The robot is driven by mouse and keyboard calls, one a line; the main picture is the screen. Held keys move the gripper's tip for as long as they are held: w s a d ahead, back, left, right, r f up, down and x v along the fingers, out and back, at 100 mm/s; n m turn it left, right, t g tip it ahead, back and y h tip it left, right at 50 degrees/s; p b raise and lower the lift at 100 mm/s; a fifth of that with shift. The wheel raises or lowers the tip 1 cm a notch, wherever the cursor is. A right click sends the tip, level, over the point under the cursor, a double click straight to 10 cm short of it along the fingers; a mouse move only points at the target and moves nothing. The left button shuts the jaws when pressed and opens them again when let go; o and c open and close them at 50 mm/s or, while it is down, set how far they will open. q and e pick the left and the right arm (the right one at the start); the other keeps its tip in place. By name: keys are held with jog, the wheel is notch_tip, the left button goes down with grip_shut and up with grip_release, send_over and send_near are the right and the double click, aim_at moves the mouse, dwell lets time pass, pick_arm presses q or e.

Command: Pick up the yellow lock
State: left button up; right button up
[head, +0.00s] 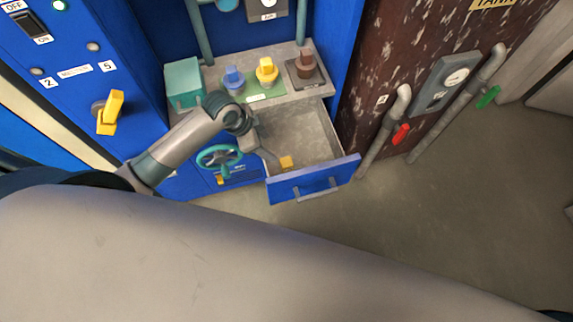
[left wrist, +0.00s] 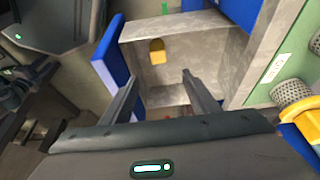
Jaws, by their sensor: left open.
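The yellow lock (head: 286,162) is a small yellow block lying inside the open blue drawer (head: 312,182), near its front left. In the left wrist view the yellow lock (left wrist: 157,51) lies on the drawer's grey floor beyond my fingertips, with a rounded outline. My left gripper (head: 268,156) reaches into the drawer from the left, just beside the lock in the head view. In the left wrist view my left gripper (left wrist: 160,80) has its two fingers spread apart with nothing between them. My right gripper is not in view.
A grey shelf (head: 216,79) above the drawer holds a blue piece (head: 233,77), a yellow piece (head: 266,70), a brown piece (head: 306,65) and a teal box (head: 184,83). A teal handwheel (head: 219,159) is left of the drawer. Pipes with a red handle (head: 400,134) stand right. Floor in front is clear.

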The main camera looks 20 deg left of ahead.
pick_arm(q)
jog(key=shift+f, duration=0.1)
jog(key=p, duration=0.2)
send_near(286, 162)
jog(key=x, duration=0.5)
jog(key=shift+w+d, duration=0.1)
jog(key=shift+w, duration=0.15)
jog(key=shift+f, duration=0.1)
jog(key=shift+x, duration=0.75)
jog(key=shift+s+p+x, duration=0.2)
jog(key=shift+p+x, duration=0.15)
jog(key=shift+x, duration=1.5)
jog(key=c, duration=1.2)
